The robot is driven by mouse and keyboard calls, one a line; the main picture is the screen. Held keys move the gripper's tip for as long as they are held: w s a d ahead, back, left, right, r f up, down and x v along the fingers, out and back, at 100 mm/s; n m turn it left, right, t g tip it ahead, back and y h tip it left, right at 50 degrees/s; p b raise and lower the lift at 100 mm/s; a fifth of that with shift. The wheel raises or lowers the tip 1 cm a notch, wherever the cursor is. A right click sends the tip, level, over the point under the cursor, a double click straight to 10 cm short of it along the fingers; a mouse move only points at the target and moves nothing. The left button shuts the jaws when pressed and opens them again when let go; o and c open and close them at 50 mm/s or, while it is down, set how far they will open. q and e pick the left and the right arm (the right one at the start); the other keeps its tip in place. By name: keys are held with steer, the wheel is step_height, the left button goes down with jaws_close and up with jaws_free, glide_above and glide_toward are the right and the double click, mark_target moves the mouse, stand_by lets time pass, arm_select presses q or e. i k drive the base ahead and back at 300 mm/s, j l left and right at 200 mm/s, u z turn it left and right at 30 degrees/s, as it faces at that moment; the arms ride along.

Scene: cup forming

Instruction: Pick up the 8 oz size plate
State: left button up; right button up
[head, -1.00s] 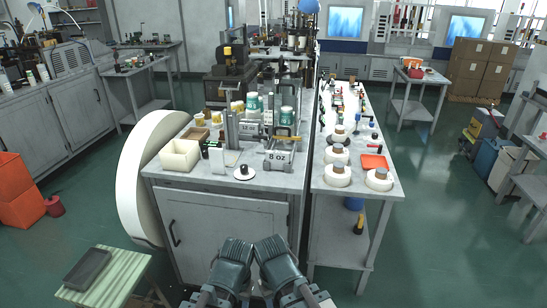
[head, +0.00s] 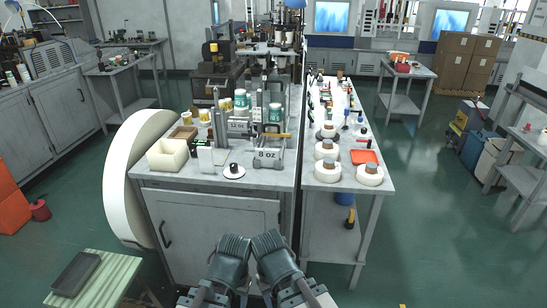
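The 8 oz size plate (head: 267,155) is a grey metal piece with a white "8 OZ" label. It stands near the front right of the grey cabinet top (head: 205,178). A similar piece labelled "12 OZ" (head: 239,125) stands behind it to the left. My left gripper (head: 235,240) and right gripper (head: 265,238) are side by side at the bottom of the head view, in front of the cabinet and well apart from the plate. Their fingertips are not clear enough to show whether they are open or shut.
A cream box (head: 167,155) and a white disc with a black knob (head: 234,171) are left of the plate. A narrow table (head: 335,184) with white rolls (head: 370,175) and a red tray (head: 364,157) stands on the right.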

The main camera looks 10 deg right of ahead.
mark_target(267, 157)
steer(key=i+j+z, duration=0.25)
steer(key=i+z, duration=0.25)
steer(key=i+j+z, duration=0.3)
steer(key=z, duration=0.15)
